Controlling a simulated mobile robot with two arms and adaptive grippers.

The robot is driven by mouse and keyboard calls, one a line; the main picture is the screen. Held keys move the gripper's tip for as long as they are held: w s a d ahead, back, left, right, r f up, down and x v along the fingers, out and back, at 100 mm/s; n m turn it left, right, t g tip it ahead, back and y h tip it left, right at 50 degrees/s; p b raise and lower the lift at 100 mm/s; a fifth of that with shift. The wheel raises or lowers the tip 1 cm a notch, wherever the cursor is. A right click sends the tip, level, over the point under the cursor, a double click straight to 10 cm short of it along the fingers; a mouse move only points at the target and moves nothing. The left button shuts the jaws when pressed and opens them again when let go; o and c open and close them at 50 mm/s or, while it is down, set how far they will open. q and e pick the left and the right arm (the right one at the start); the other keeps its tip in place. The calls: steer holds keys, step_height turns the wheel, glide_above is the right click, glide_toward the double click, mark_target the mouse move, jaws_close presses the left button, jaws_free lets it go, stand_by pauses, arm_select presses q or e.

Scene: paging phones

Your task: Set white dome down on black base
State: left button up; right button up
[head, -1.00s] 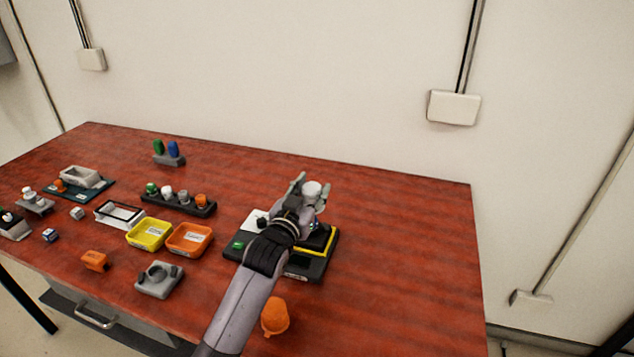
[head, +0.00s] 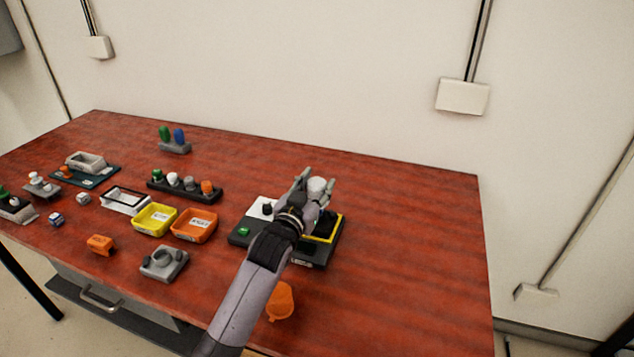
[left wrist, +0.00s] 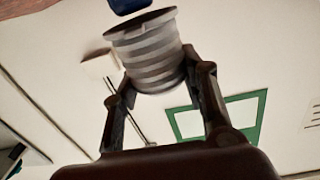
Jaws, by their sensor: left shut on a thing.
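The white dome (head: 317,186) is in my left gripper (head: 315,182), above the far part of a black board. In the left wrist view the gripper (left wrist: 160,72) is shut on a pale ribbed round body (left wrist: 152,52), the held dome. The black board (head: 307,256) lies on the table and has a yellow-edged area (head: 334,231) on its right. My gripper and wrist hide much of the board's middle. I cannot tell clearly which part is the black base, or whether the dome touches anything. My right gripper is not in view.
A white plate (head: 262,210) with a dark knob and a green piece (head: 244,231) are on the board's left. Yellow (head: 153,219) and orange (head: 194,225) trays stand left of it. An orange piece (head: 281,301) lies near the front. The table's right side is clear.

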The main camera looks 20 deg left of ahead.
mark_target(316, 199)
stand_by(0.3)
arm_select(q)
steer(key=shift+f, duration=0.2)
stand_by(0.3)
steer(key=shift+f, duration=0.75)
stand_by(0.6)
steer(key=shift+f, duration=0.2)
stand_by(0.3)
steer(key=shift+f, duration=0.3)
stand_by(0.3)
steer(key=shift+f+b, duration=0.35)
steer(key=shift+f, duration=0.1)
steer(key=shift+f, duration=0.35)
stand_by(0.4)
